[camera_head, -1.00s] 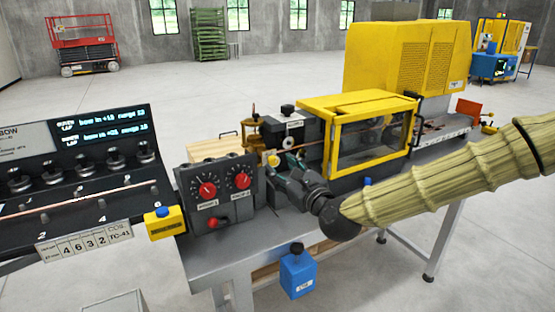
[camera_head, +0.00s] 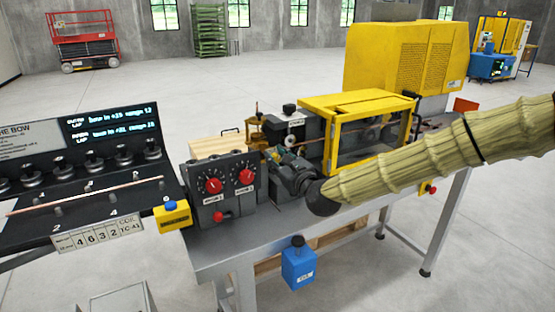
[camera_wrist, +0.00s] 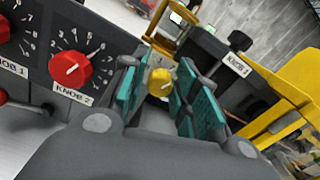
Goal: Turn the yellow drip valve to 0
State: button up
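Contact cannot be confirmed.
The dark box with red KNOB 1 (camera_head: 213,186) and KNOB 2 (camera_head: 246,177) stands close left of my gripper; KNOB 2 (camera_wrist: 70,69) is near the left finger. A yellow-framed guard (camera_head: 350,108) stands to the right. A blue box (camera_head: 298,268) hangs at the bench front.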

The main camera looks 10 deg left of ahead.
jog(key=shift+w+f, duration=0.45)
jog(key=shift+w, duration=0.1)
jog(key=c, duration=0.3)
grip_shut()
jog(key=shift+s+a+r, duration=0.1)
jog(key=shift+b, duration=0.3)
